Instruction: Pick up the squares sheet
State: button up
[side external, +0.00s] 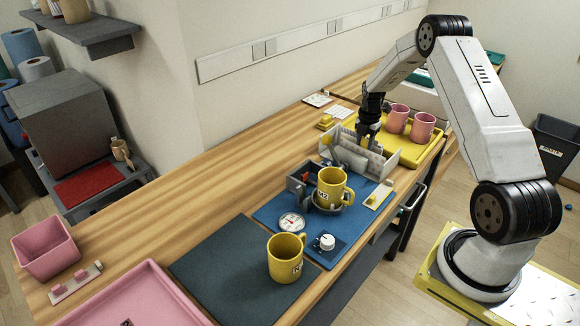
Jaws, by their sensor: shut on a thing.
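My gripper (366,142) points down into a pale grey rack (385,165) behind the mug press. It is shut on a thin sheet there, taken to be the squares sheet. The sheet's pattern is too small and too hidden by the fingers and rack to make out. Other pale sheets or dividers (349,158) show in the rack, close to the fingers. I cannot tell whether the held sheet is clear of the rack.
The press (306,184) holds a yellow mug (333,187) on a blue mat (272,216), in front of the rack. Another yellow mug (285,258) stands on a dark mat (215,275). Two pink mugs (410,120) stand on a yellow tray (413,153) behind.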

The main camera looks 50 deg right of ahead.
notch_tip(320, 180, up, 18)
dwell(0.6)
jog(key=shift+a, duration=0.15)
dwell(0.6)
jog(key=w+a+f+m, duration=0.1)
jog(key=a+f+m, duration=0.2)
jog(key=a+m, duration=0.6)
jog(key=w+a+f+m, duration=0.2)
jog(key=a+f+m, duration=0.1)
jog(key=a+m, duration=0.6)
jog(key=shift+a+g, duration=0.4)
jog(key=shift+a, duration=0.85)
jog(key=shift+w+f, duration=0.1)
notch_tip(320, 180, down, 7)
dwell(0.6)
jog(key=shift+f, duration=0.15)
